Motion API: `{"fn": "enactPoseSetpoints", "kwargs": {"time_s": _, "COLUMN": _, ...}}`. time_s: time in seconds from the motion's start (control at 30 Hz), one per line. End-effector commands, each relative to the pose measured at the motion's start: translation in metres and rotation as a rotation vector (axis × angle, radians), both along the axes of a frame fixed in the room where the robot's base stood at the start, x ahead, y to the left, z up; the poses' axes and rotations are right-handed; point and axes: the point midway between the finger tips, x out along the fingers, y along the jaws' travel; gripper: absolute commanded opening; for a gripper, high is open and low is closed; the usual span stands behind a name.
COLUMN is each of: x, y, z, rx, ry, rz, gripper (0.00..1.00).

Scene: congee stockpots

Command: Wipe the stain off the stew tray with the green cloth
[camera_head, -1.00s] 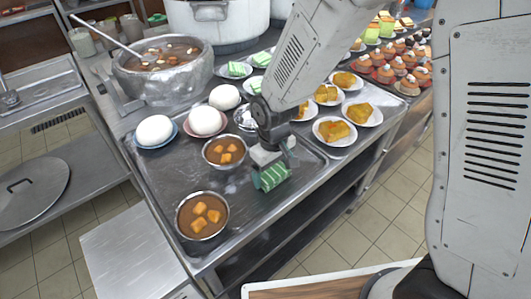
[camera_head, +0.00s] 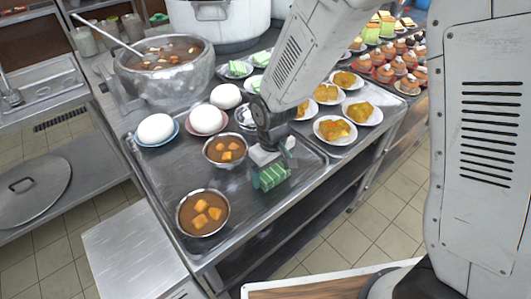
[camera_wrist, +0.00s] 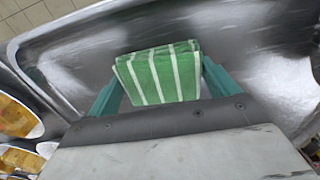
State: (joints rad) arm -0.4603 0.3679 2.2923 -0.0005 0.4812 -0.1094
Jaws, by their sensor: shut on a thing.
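My gripper (camera_head: 270,164) is shut on the green cloth (camera_head: 272,178), a folded pad with white stripes. The cloth is low over the right part of the metal stew tray (camera_head: 188,255); I cannot tell if it touches the surface. In the wrist view the cloth (camera_wrist: 160,74) sits between the two teal fingers, with the tray (camera_wrist: 262,72) around it. Whitish smears show on the tray in the wrist view. The stain itself cannot be made out clearly and may be hidden by the cloth.
Two stew bowls, a front one (camera_head: 202,213) and a rear one (camera_head: 225,151), stand on the tray left of the cloth. White buns (camera_head: 156,129) on plates sit behind. Plates of yellow cake (camera_head: 335,130) stand right. A large stew pot (camera_head: 165,75) is at the back left.

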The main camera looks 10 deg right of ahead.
Motion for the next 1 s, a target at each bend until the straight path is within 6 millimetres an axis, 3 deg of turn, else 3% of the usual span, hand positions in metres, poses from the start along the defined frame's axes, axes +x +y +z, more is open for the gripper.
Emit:
{"fn": "enactPoseSetpoints", "kwargs": {"time_s": 0.13, "x": 0.000, "y": 0.005, "z": 0.024, "rx": 0.004, "ry": -0.006, "rz": 0.004, "gripper": 0.61}}
{"fn": "enactPoseSetpoints", "kwargs": {"time_s": 0.7, "x": -0.001, "y": 0.007, "z": 0.074, "rx": 0.002, "ry": -0.003, "rz": 0.008, "gripper": 0.61}}
{"fn": "enactPoseSetpoints", "kwargs": {"time_s": 1.0, "x": -0.002, "y": 0.005, "z": 0.084, "rx": 0.000, "ry": 0.000, "rz": 0.006, "gripper": 0.61}}
